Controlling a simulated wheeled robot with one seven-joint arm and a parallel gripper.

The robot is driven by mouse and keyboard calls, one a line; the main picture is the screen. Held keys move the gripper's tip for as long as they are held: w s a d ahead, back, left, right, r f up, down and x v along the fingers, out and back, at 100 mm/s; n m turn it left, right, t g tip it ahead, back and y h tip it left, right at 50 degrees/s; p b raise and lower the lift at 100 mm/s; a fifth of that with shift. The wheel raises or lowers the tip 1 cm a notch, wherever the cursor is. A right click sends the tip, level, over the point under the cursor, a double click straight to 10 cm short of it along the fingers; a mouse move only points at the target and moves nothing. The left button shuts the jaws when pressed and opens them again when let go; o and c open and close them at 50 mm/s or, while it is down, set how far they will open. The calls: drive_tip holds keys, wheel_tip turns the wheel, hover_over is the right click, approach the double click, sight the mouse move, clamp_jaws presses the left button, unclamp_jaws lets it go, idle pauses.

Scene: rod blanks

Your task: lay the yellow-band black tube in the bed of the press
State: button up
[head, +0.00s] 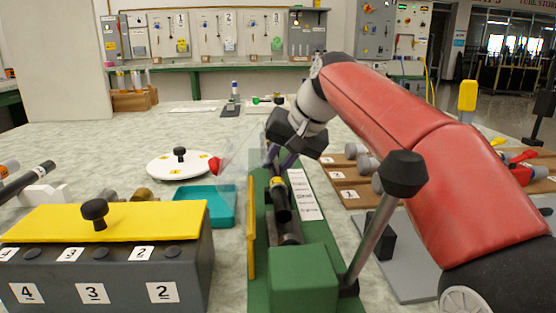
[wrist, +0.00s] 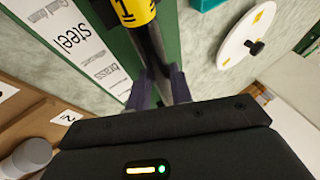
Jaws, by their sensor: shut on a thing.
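The black tube with a yellow band (head: 281,205) is in the middle of the head view, lengthwise over the green press (head: 303,280). Its near end overlaps the press's dark bed (head: 288,236); I cannot tell whether it touches the bed or hangs just above. My gripper (head: 274,158) is shut on the tube's far part, beyond the yellow band. In the wrist view the fingers (wrist: 158,88) close around the black tube (wrist: 152,48), and the yellow band (wrist: 134,10) shows a "1". The gripped part is partly hidden by the fingers.
The press's lever with black knob (head: 403,173) rises at the right. A yellow-lidded grey box (head: 110,265) stands at left, with a teal tray (head: 222,207) and a white round lid (head: 163,167) behind it. Wooden numbered racks (head: 350,177) lie at right. The table behind is mostly clear.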

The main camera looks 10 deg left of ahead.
drive_tip(key=shift+f, duration=0.1)
drive_tip(key=o, duration=0.8)
drive_tip(key=shift+o, duration=0.2)
drive_tip(key=p+v, duration=0.2)
drive_tip(key=v, duration=0.5)
drive_tip(key=shift+d+r, duration=0.15)
drive_tip(key=shift+r, duration=0.2)
drive_tip(key=shift+s, duration=0.15)
